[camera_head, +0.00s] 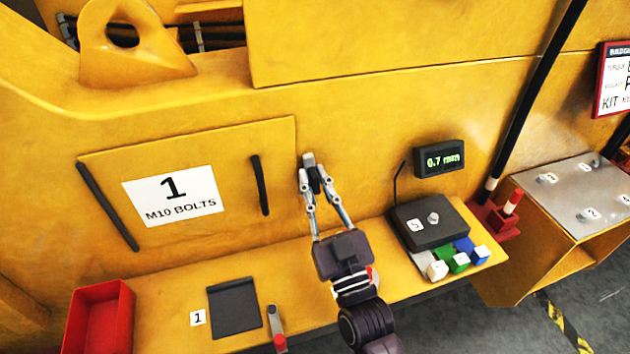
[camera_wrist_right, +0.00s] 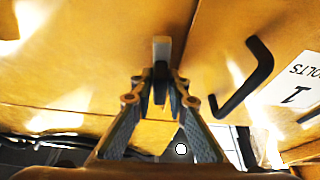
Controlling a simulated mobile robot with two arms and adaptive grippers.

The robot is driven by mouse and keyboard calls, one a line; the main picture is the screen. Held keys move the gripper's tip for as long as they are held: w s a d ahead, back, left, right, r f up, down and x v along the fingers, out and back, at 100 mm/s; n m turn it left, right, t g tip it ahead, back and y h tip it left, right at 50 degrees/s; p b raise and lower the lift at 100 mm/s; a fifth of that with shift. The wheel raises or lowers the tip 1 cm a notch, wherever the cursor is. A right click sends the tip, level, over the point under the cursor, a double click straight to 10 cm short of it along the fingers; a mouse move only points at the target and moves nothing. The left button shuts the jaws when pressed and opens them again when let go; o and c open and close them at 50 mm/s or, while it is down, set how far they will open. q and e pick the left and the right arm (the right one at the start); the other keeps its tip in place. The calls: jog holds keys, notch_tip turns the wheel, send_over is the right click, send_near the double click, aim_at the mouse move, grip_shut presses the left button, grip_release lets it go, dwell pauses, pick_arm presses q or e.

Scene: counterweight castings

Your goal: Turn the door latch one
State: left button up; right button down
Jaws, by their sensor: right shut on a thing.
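Door one is a yellow panel (camera_head: 235,145) with a white label (camera_head: 172,196) reading "1 M10 BOLTS". It lies flat against the yellow casting. Its latch (camera_head: 308,159) is a small grey tab just right of the door's edge. It also shows in the right wrist view (camera_wrist_right: 160,48), pointing straight up there. My right gripper (camera_head: 313,180) is shut on the latch, its fingers (camera_wrist_right: 161,88) covering the latch's lower part. A black handle (camera_head: 260,185) stands on the door, left of the gripper. My left gripper is not in view.
A yellow shelf below holds a red bin (camera_head: 100,318), a dark pad (camera_head: 234,307), a small grey lever-like part (camera_head: 274,320), a black box (camera_head: 430,225) and coloured blocks (camera_head: 460,262). A display (camera_head: 439,159) reads 0.7 mm. A metal-topped stand (camera_head: 575,190) is far right.

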jog(key=shift+m+h, duration=0.3)
jog(key=shift+m, duration=0.7)
jog(key=c, duration=2)
grip_release()
jog(key=shift+s+f, duration=0.1)
jog(key=v, duration=1.1)
jog(key=shift+s+f, duration=0.25)
jog(key=shift+s, duration=0.05)
